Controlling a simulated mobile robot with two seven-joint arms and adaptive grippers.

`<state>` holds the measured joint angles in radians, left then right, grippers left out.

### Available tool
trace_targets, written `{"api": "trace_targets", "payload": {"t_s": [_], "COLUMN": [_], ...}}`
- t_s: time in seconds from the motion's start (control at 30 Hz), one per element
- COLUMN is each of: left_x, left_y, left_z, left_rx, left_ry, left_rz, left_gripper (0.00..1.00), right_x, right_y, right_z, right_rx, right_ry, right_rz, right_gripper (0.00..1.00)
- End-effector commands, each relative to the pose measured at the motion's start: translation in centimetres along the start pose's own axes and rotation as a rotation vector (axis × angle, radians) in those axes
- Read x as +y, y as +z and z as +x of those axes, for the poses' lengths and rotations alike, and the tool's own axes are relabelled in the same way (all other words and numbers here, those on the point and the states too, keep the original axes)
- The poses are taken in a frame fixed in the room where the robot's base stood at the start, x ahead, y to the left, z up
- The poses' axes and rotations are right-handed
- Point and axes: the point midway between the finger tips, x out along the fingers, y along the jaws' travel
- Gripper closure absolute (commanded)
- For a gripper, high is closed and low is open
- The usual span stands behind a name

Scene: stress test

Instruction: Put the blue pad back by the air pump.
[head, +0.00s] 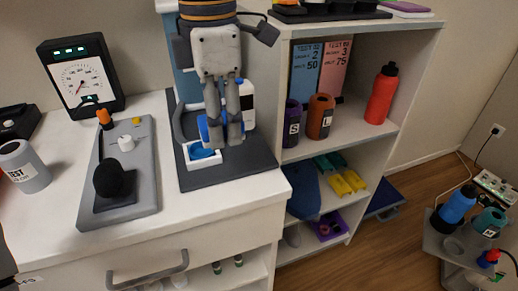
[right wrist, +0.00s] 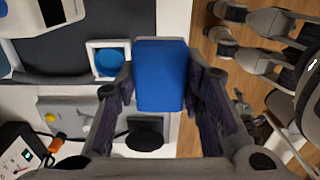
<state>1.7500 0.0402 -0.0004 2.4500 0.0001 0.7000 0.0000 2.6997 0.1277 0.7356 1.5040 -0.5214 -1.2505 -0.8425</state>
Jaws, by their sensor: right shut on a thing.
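My right gripper (head: 226,138) points down over the dark mat (head: 250,160) on the white counter. It is shut on the blue pad (right wrist: 162,75), which fills the space between its fingers in the right wrist view; only part of the pad (head: 203,128) shows in the head view. A white square tray (right wrist: 91,46) with a round blue disc (right wrist: 110,62) lies beside the pad. A white device (head: 247,98), possibly the air pump, stands partly hidden behind my gripper.
A grey panel (head: 140,185) with a black knob lies left of the mat. A gauge (head: 82,75) and a grey TEST bottle (head: 25,168) are further left. A shelf (head: 345,128) with bottles stands right. Bare counter lies in front of the mat.

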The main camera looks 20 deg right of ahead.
Motion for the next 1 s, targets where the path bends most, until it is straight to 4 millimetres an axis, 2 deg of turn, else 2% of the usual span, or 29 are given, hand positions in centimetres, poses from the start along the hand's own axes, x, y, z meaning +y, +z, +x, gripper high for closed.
{"api": "trace_targets", "payload": {"t_s": [0.07, 0.2, 0.47, 0.6, 0.97, 1.0], "left_x": [0.0, 0.0, 0.0, 0.0, 0.0, 0.0], "left_y": [0.2, 0.4, 0.5, 0.6, 0.5, 0.5], "left_z": [0.2, 0.5, 0.8, 0.8, 0.7, 0.8], "left_rx": [-0.008, -0.018, -0.025, -0.027, -0.024, -0.025], "left_ry": [0.000, 0.000, -0.001, -0.001, 0.000, -0.001], "left_rz": [0.000, 0.000, 0.000, 0.000, 0.000, 0.000], "left_gripper": [0.60, 0.60, 0.60, 0.60, 0.60, 0.60], "right_x": [1.2, 2.4, 3.4, 3.3, 3.4, 3.4], "right_y": [2.2, 4.3, 6.2, 6.1, 6.0, 6.0], "right_z": [1.5, 4.7, 7.2, 9.8, 10.2, 10.2], "right_rx": [0.003, 0.001, 0.000, -0.001, -0.001, 0.000], "right_ry": [-0.007, -0.007, -0.003, -0.003, 0.002, 0.002], "right_rz": [0.004, 0.001, 0.001, -0.001, 0.000, 0.000], "right_gripper": [0.90, 0.90, 0.90, 0.90, 0.90, 0.55]}}
